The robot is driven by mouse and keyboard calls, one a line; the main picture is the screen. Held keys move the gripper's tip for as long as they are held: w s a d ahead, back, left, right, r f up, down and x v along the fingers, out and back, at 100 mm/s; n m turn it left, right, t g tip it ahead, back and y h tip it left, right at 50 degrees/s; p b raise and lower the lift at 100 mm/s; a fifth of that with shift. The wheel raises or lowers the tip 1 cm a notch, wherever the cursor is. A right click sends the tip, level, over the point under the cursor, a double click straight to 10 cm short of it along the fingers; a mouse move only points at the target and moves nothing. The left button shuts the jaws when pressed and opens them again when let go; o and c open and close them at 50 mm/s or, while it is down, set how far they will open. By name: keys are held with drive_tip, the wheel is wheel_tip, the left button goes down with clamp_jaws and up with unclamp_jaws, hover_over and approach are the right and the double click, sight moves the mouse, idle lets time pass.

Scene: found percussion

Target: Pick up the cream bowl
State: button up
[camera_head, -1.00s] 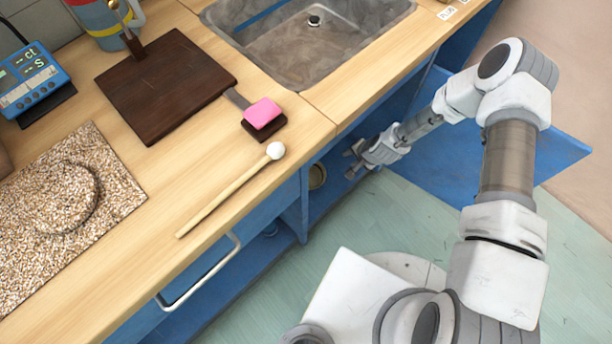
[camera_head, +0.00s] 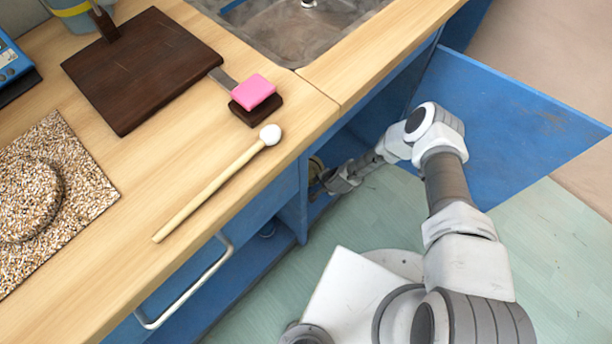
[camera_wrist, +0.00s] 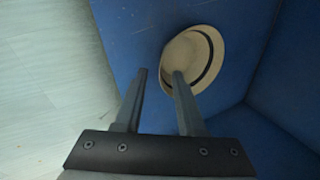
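The cream bowl (camera_wrist: 207,50) is inside the blue cabinet, ahead of my gripper in the wrist view. It has a dark band on its inside. In the head view my gripper (camera_head: 322,186) is low at the cabinet opening, close to the bowl and partly hard to make out.
The blue cabinet door (camera_head: 500,120) stands open to the right of my arm. The wooden counter (camera_head: 270,185) overhangs the cabinet, with a mallet (camera_head: 215,185) and a pink sponge (camera_head: 253,91) on top. Blue cabinet walls (camera_wrist: 280,70) close in on the right in the wrist view.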

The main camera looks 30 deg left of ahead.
drive_tip(key=shift+w+b+x, duration=0.2)
drive_tip(key=shift+b+x, duration=0.75)
drive_tip(key=shift+x, duration=0.85)
drive_tip(key=shift+w+b+x, duration=0.25)
drive_tip(key=shift+b+x, duration=0.65)
drive_tip(key=shift+x, duration=0.85)
drive_tip(key=shift+r, duration=0.1)
clamp_jaws()
